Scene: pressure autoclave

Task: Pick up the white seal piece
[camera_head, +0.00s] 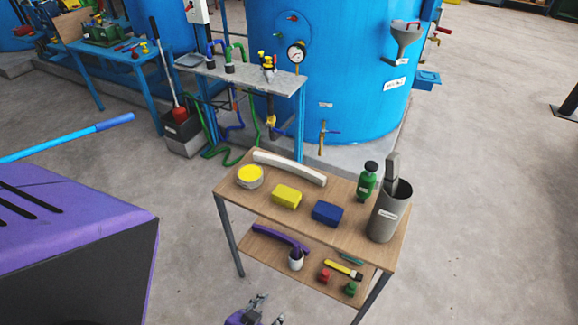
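The white seal piece (290,167) is a long, slightly curved white strip. It lies along the back edge of the wooden cart's top shelf (262,205), behind a tin with yellow contents and a yellow block. My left gripper (271,308) shows at the bottom edge of the view, in front of and well below the cart top. Its two fingers look spread, with nothing visible between them; part of it is cut off by the frame. It is clear of the seal piece. My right gripper is not in view.
The cart top also holds the yellow tin (250,176), yellow block (286,196), blue block (327,213), green bottle (367,182) and a tall grey container (388,217). The lower shelf holds a purple curved strip (281,238) and small items. Open floor lies right.

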